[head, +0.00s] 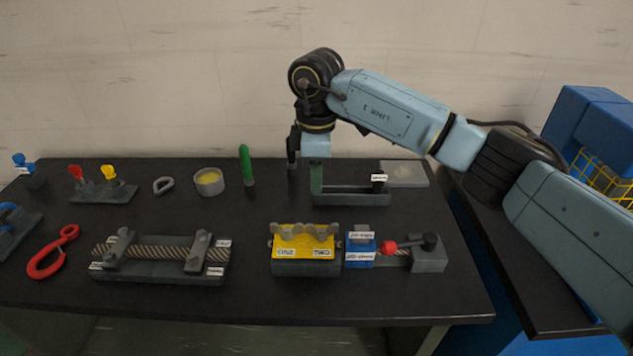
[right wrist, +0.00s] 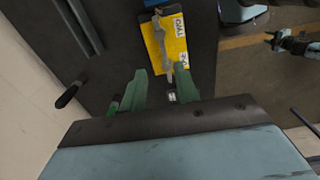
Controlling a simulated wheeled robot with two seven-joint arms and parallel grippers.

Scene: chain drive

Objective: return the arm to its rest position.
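My right arm reaches in from the right in the head view, bent at the wrist above the back of the black table (head: 230,300). My right gripper (head: 316,178) points down beside a long, low dark tray (head: 355,199). In the head view, I cannot tell whether it touches the tray. In the right wrist view, its two green fingers (right wrist: 158,85) are well apart, with nothing held between them. In that view, a small teal-and-dark part (right wrist: 290,42) at the right may be my left gripper; its fingers are too small to read.
A green upright handle (head: 246,166) stands left of the gripper. A yellow-topped block (head: 303,247), a blue clamp (head: 360,244) and a rope fixture (head: 160,268) are in front. A blue crate with yellow wire (head: 585,125) is at the right. The wall is close behind.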

